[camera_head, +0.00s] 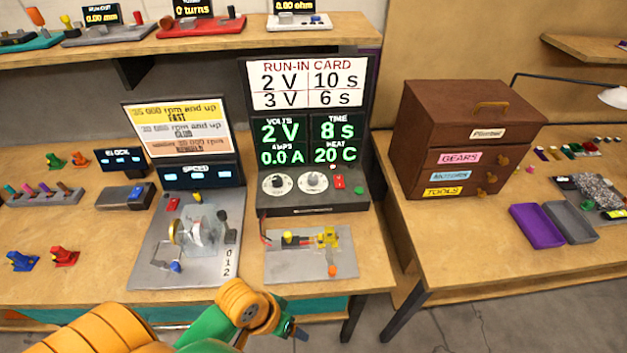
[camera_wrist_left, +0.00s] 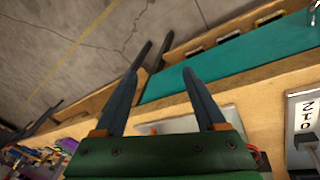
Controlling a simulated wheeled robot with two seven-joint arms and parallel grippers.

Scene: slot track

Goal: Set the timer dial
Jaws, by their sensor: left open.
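The run-in unit (camera_head: 312,205) stands on the middle bench with two dials on its lower panel. The right dial (camera_head: 313,180), below the TIME readout (camera_head: 337,130), is pale with a round knob. The left dial (camera_head: 277,184) sits below the volts side. The screen reads 2 V, 8 s, 0.0 A and 20 C. The run-in card (camera_head: 307,83) reads 2 V 10 s and 3 V 6 s. My left gripper (camera_head: 295,332) is low in front of the bench, well below the dials. Its fingers are apart and empty in the left wrist view (camera_wrist_left: 169,56). My right gripper is not in view.
A red switch (camera_head: 339,182) is right of the dials. A plate with a small motor rig (camera_head: 310,265) lies in front of the unit. The speed stand (camera_head: 185,245) is to the left. A brown drawer cabinet (camera_head: 460,140) and purple tray (camera_head: 537,228) are at right.

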